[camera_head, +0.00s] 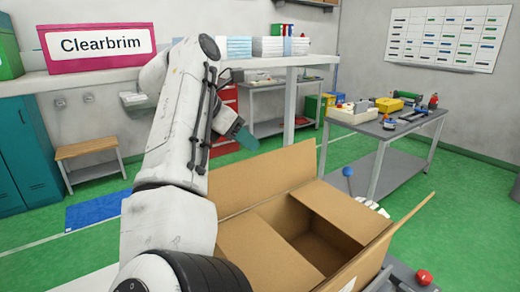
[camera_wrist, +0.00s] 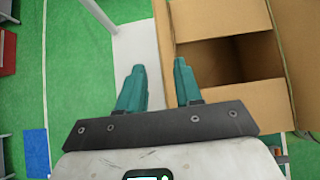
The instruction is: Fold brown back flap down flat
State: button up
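An open brown cardboard box (camera_head: 325,250) stands at the lower centre of the head view. Its back flap (camera_head: 262,178) stands up along the far left edge. Two side panels (camera_head: 262,250) (camera_head: 342,208) lie inward, with a dark opening between them. Another flap sticks up and outward at the right. My gripper (camera_head: 240,136) is raised beyond the back flap, apart from it. In the wrist view my gripper (camera_wrist: 160,75) has its two teal fingers spread with nothing between them. The box (camera_wrist: 232,60) is to their right there, with its opening showing.
The box rests on a pale table (camera_wrist: 138,45), partly visible. A grey table with tools (camera_head: 400,128) is behind. Green floor lies open at the left.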

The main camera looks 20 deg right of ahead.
jog(key=p, duration=0.1)
send_over(267, 177)
jog(key=a, duration=0.1)
jog(key=f, duration=0.4)
jog(key=shift+w+a+f, duration=0.15)
jog(key=shift+w+f, duration=0.2)
jog(key=shift+w, duration=0.05)
jog(key=shift+c, duration=0.4)
grip_shut()
dwell(0.3)
